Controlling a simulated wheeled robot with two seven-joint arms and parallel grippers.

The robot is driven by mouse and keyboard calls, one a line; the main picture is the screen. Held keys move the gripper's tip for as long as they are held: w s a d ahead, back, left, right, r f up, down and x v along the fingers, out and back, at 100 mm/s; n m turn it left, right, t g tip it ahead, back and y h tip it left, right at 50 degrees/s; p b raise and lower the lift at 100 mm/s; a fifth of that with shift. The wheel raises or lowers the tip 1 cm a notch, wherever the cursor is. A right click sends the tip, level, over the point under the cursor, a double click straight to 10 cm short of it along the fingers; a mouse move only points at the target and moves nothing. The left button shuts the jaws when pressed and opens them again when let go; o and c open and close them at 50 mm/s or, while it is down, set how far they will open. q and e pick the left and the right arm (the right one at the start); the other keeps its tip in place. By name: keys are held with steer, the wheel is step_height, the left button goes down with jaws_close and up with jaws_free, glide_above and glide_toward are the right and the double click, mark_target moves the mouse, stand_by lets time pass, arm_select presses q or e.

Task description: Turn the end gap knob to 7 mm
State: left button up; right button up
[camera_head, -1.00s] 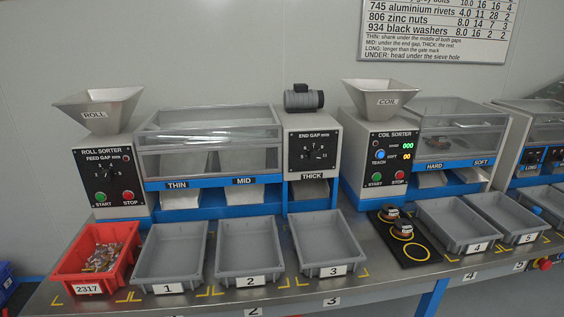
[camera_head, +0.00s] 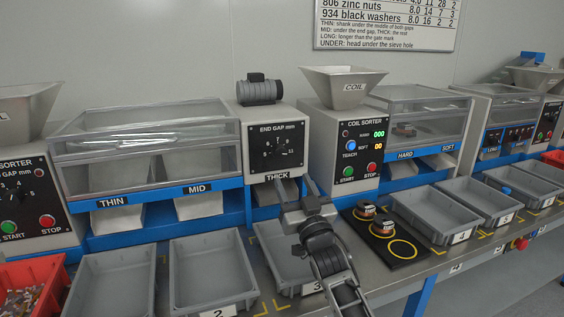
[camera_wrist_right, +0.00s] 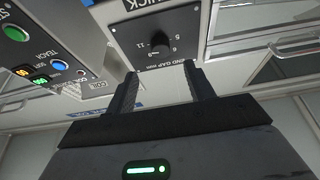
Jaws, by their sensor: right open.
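The end gap knob (camera_head: 278,151) is a small dark knob on the black END GAP mm panel (camera_head: 258,160), on the pale housing above the THICK chute. It also shows in the right wrist view (camera_wrist_right: 160,48), upside down, with figures around it. I cannot read which figure its pointer marks. My right gripper (camera_head: 296,188) is in front of and below the panel, over bin 3. In the right wrist view its two fingers (camera_wrist_right: 164,76) are apart and empty, with the knob beyond their tips, not touched. My left gripper is not in view.
The THICK chute (camera_head: 284,188) lies close behind my right gripper. A clear-covered sorter (camera_head: 150,130) stands left of the panel. The coil sorter (camera_head: 340,150) stands right of it. Grey bins, such as bin 2 (camera_head: 211,313), line the bench front.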

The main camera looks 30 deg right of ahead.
mark_target(281, 156)
steer(key=x, duration=0.8)
steer(key=shift+w, duration=0.4)
steer(key=c, duration=1)
